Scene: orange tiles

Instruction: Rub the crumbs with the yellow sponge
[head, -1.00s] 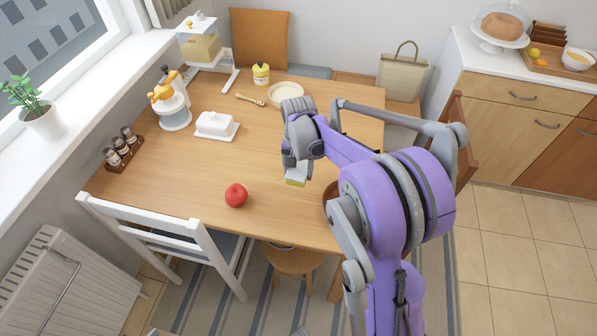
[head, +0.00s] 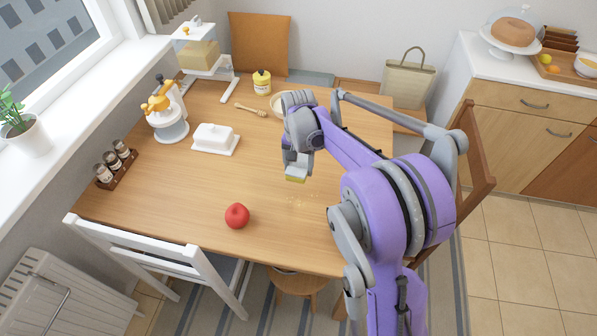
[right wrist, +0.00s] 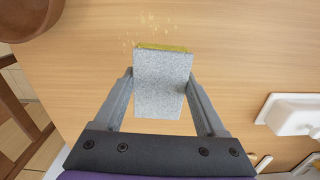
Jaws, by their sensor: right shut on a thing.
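The yellow sponge (head: 296,179) is in my right gripper (head: 297,162), over the wooden table. In the right wrist view my right gripper (right wrist: 162,90) is shut on the sponge (right wrist: 163,48); its grey face shows, with a yellow strip along the far edge. The crumbs (head: 303,201) are small pale specks on the table, just in front of the sponge in the head view. They also show past the sponge's far edge in the right wrist view (right wrist: 148,25). I cannot tell whether the sponge touches the table. My left gripper is not in view.
A red apple (head: 237,216) lies near the table's front edge. A white butter dish (head: 215,139) stands farther back left. A brown bowl (right wrist: 28,14) is beside the crumbs in the right wrist view. The table (head: 262,178) between apple and sponge is clear.

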